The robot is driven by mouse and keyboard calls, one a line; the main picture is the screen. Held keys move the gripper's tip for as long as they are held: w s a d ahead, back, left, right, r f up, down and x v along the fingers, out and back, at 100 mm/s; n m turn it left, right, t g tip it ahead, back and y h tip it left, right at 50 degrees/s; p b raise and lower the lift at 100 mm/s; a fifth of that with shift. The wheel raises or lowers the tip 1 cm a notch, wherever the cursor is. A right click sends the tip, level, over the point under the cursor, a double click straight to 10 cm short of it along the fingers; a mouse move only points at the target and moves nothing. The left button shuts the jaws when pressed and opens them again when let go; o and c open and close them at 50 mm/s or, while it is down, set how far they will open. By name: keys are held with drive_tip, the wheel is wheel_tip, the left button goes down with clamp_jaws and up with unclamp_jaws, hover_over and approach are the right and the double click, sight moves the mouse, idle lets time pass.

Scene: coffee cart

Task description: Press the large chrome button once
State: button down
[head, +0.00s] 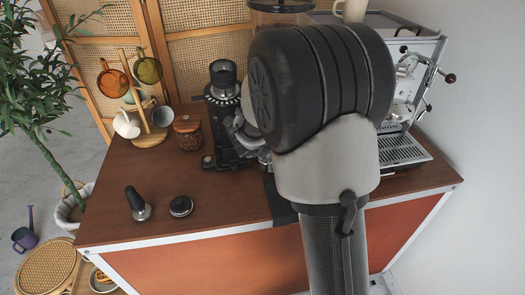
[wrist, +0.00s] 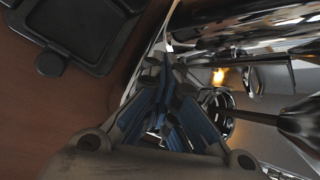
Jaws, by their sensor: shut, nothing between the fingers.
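The espresso machine (head: 400,140) stands at the right of the cart in the head view, largely hidden behind my arm. Its chrome body (wrist: 255,20) fills the upper right of the wrist view. I cannot pick out the large chrome button for certain in either view; my arm and fingers cover part of the machine. My gripper (wrist: 165,72) is shut and empty, its blue-padded fingers together close to the chrome parts. I cannot tell whether the tips touch anything. In the head view my arm hides most of the gripper.
A black grinder (head: 224,130) stands left of my arm, near a brown jar (head: 187,132) and a mug tree (head: 142,100). A tamper (head: 137,205) and a round puck tool (head: 181,206) lie at front left. A black tray (wrist: 85,35) shows in the wrist view. The cart's front left is mostly clear.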

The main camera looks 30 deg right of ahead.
drive_tip(key=shift+r, duration=0.1)
drive_tip(key=shift+r+p, duration=0.8)
drive_tip(key=shift+p, duration=0.1)
wheel_tip(320, 180, up, 5)
drive_tip(key=p, duration=0.4)
drive_tip(key=shift+p, duration=0.4)
